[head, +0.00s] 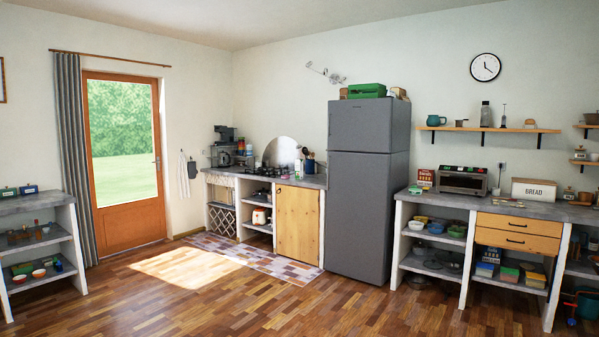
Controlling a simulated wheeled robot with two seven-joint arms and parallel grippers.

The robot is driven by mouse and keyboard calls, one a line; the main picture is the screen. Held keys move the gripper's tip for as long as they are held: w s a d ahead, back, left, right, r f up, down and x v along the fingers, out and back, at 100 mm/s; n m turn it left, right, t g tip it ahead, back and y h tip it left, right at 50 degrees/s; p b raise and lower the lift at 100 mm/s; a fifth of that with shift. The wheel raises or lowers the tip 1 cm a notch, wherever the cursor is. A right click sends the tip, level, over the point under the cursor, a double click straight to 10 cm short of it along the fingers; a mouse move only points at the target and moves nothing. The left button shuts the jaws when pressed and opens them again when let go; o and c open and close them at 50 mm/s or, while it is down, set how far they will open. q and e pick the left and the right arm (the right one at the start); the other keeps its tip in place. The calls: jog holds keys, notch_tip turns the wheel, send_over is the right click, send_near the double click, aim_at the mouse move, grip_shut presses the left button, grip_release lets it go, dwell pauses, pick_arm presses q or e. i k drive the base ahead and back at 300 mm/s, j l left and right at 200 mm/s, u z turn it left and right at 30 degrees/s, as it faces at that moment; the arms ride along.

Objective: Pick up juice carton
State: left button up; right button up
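I cannot make out a juice carton for certain in the head view. A small red and white box (425,177) stands on the right counter beside the toaster oven, but its label is too small to read. Neither of my grippers is in view, and nothing of my arms shows.
A grey fridge (369,190) stands between the right masonry counter (405,196) and the stove counter (312,181). A toaster oven (463,180) and a bread box (533,189) sit on the right counter. Another shelf unit (68,213) stands at left. The wooden floor (240,300) is clear.

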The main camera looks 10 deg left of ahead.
aim_at(298, 163)
jog(key=i+u, duration=0.25)
jog(key=i, duration=5.35)
